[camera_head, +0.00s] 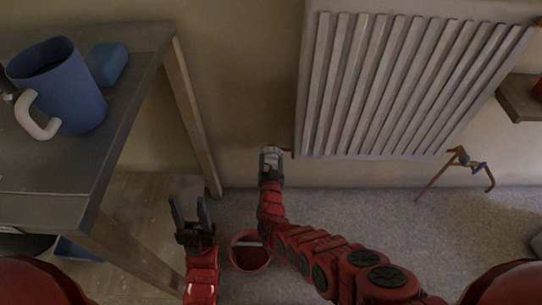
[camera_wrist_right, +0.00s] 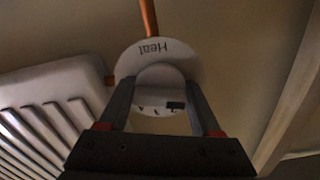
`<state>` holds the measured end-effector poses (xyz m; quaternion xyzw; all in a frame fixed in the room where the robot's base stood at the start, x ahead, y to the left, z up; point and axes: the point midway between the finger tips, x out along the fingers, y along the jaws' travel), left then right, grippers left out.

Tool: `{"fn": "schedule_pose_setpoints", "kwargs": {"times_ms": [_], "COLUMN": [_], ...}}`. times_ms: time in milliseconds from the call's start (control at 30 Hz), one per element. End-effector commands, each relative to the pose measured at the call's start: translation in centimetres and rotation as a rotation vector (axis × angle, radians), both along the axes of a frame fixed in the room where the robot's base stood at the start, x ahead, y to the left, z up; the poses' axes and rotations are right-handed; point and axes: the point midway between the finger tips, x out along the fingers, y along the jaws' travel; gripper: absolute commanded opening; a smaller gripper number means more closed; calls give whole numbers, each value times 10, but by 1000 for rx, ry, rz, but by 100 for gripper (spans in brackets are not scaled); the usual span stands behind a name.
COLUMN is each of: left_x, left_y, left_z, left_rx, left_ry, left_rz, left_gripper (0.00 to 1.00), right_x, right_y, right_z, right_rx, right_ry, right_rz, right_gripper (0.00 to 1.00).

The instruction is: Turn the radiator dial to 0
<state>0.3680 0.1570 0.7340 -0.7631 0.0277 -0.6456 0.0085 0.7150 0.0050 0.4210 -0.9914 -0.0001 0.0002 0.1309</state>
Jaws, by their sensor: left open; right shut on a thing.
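The radiator dial (camera_wrist_right: 135,66) is a white disc on a copper pipe, with "Heat" upside down on its upper rim in the right wrist view. Some marks show on its lower part, with a dark block beside them; I cannot read a setting. My right gripper (camera_wrist_right: 161,88) is shut on the dial's raised middle, one finger on each side. In the head view my right gripper (camera_head: 271,158) is at the radiator's lower left corner and mostly hides the dial. My left gripper (camera_head: 188,208) is open and empty, low and to the left. The white radiator (camera_head: 400,85) hangs on the wall.
A grey table (camera_head: 120,130) stands at the left with a blue mug (camera_head: 62,85) and a blue block (camera_head: 108,63) on it. A red bucket (camera_head: 250,262) is on the floor between my arms.

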Motion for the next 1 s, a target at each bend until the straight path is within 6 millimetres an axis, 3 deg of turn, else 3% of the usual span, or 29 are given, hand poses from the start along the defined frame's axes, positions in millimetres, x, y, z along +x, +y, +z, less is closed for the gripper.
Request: {"fn": "schedule_pose_setpoints", "kwargs": {"times_ms": [500, 533, 600, 667, 1000], "left_x": [0, 0, 0, 0, 0], "left_y": [0, 0, 0, 0, 0], "left_z": [0, 0, 0, 0, 4], "left_rx": [0, 0, 0, 0, 0], "left_ry": [0, 0, 0, 0, 0], "left_rz": [0, 0, 0, 0, 0], "left_gripper": [50, 50, 50, 50, 50], "right_x": [0, 0, 0, 0, -3], "right_y": [0, 0, 0, 0, 0], "right_z": [-1, -1, 0, 0, 1], "right_rx": [-19, -19, -18, -18, -17], "right_ry": [1, 1, 0, 0, 0], "right_rz": [-1, -1, 0, 0, -1], "right_gripper": [10, 71, 83, 92, 92]}}
